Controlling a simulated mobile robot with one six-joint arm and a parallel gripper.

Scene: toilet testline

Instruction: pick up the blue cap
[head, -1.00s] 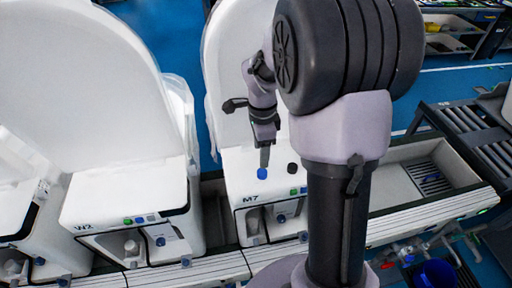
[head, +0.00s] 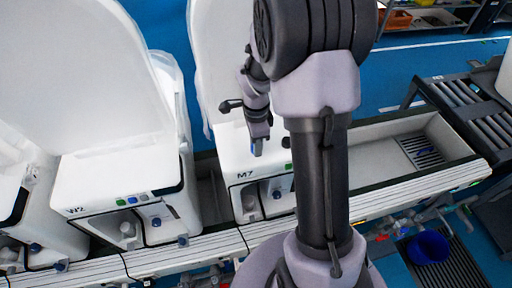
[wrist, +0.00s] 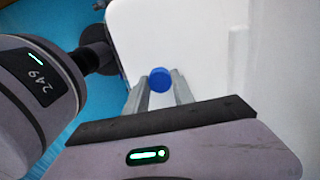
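The blue cap (wrist: 160,79) is a small round disc. In the wrist view it lies between the tips of my gripper (wrist: 160,86), one finger on each side and little or no gap showing. I cannot tell whether the fingers press on it or only stand around it. In the head view my gripper (head: 257,145) points down at the white top of station M7 (head: 225,152). The blue of the cap shows only in part there, at the fingertips. I cannot tell whether it touches the surface.
A black cap (head: 287,142) is to the right on the same top, partly behind my arm. Station W2 (head: 85,185), with green and blue buttons, stands to the left. A grey trough (head: 395,160) and a roller conveyor (head: 475,110) lie to the right. A blue bucket (head: 428,247) is below.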

